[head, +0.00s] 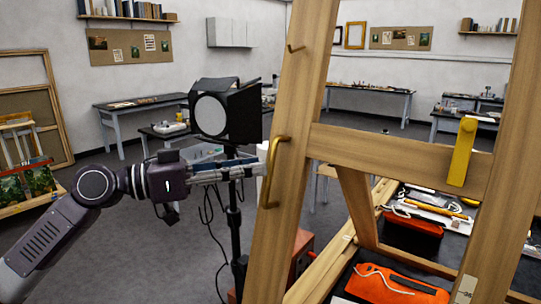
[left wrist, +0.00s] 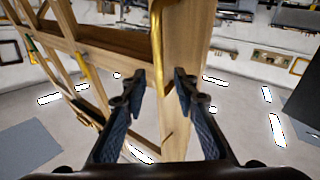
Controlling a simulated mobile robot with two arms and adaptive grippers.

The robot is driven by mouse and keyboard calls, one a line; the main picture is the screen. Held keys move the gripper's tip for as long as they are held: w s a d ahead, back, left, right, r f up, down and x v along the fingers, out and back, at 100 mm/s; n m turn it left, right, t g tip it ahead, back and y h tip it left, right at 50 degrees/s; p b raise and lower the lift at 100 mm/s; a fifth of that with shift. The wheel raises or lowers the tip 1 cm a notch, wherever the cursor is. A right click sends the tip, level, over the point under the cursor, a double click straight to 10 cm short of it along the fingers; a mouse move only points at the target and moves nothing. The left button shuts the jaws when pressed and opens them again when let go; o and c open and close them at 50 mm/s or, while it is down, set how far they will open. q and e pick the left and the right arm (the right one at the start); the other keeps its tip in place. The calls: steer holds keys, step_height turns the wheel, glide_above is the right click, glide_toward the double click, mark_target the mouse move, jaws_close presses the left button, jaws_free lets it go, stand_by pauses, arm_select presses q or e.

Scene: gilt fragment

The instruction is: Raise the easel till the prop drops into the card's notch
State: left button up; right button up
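The wooden easel (head: 290,120) stands large at the right of the head view, with two posts and a crossbar (head: 400,157). A brass handle (head: 270,172) is fixed to its left post; it also shows in the left wrist view (left wrist: 157,50). My left gripper (head: 258,168) is at the handle. In the left wrist view its fingers (left wrist: 158,84) are apart, one on each side of the handle, with a gap visible. A yellow lever (head: 462,152) hangs on the crossbar. A pale marked card (head: 466,289) is low on the right post; its notch is too small to tell.
A black studio lamp (head: 225,110) on a stand is close behind my left gripper. Under the easel lie an orange pouch (head: 390,286) and tools on a dark surface. Workbenches (head: 145,105) line the walls. Grey floor is open at the lower left.

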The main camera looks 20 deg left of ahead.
mark_target(271, 177)
arm_select(q)
steer(key=x, duration=0.1)
steer(key=p+x, duration=0.2)
steer(key=shift+w+d+r, duration=0.2)
steer(key=shift+d+r, duration=0.1)
steer(key=shift+w+d+f, duration=0.2)
steer(key=shift+w+d, duration=0.1)
steer(key=shift+d, duration=0.05)
steer(key=shift+f, duration=0.1)
jaws_close()
